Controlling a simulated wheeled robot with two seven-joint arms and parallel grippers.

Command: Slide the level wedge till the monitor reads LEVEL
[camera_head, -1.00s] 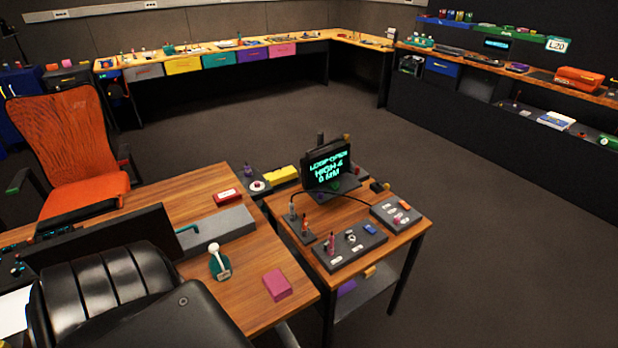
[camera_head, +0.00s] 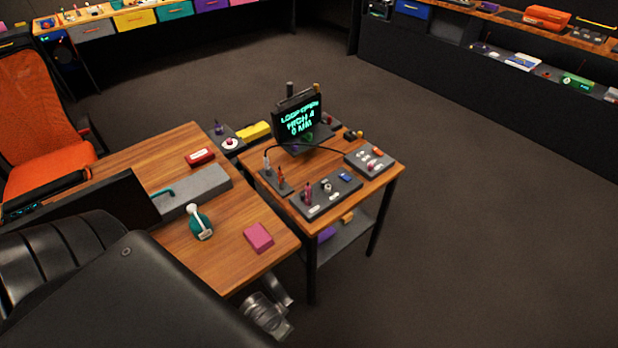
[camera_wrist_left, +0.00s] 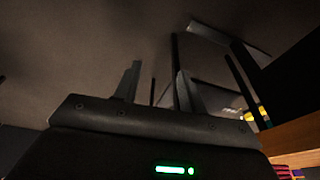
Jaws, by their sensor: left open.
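The monitor (camera_head: 298,118) stands on the small wooden table and shows green text that looks like "LOOP OPEN, HIGH 4, 0 MM". A long grey block (camera_head: 208,186) with a teal handle (camera_head: 161,193) lies on the larger desk to the left; I cannot tell for sure whether it is the level wedge. My left gripper (camera_wrist_left: 157,82) shows in the left wrist view with its two fingers apart and nothing between them.
The small table (camera_head: 376,182) bears a dark button panel (camera_head: 322,208), a smaller control box (camera_head: 369,160) and a cable. Open floor (camera_head: 480,230) lies right.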

